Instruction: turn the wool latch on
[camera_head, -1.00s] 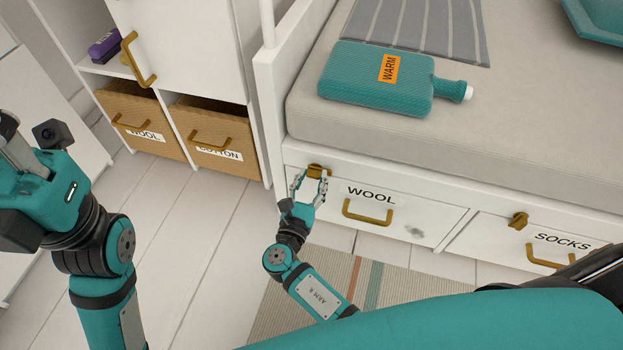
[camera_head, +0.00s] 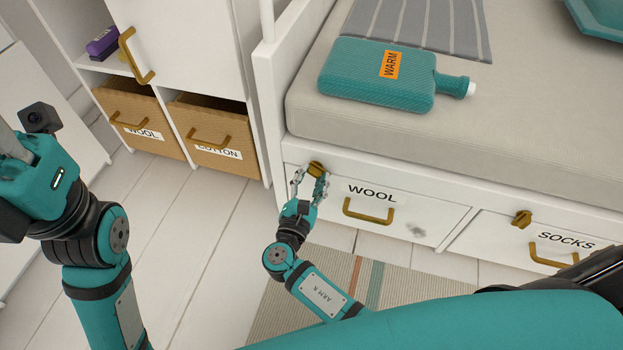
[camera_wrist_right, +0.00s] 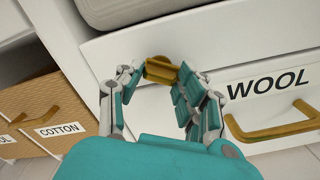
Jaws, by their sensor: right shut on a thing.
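The wool latch (camera_head: 316,168) is a small brass knob at the upper left of the white drawer front labelled WOOL (camera_head: 405,207), under the bed. In the right wrist view the latch (camera_wrist_right: 160,70) lies between the fingertips, roughly level across that picture. My right gripper (camera_head: 310,176) is shut on the latch, its fingers on either side of it; the wrist view shows the fingers too (camera_wrist_right: 158,76). Part of my left gripper (camera_head: 14,146) shows at the left edge; its fingertips are out of frame.
The WOOL drawer has a brass handle (camera_head: 368,211) right of the latch. A SOCKS drawer (camera_head: 490,237) with its own latch (camera_head: 522,218) is farther right. A teal WARM bottle (camera_head: 375,80) lies on the mattress. Wicker WOOL (camera_head: 128,112) and COTTON (camera_head: 205,132) drawers stand left.

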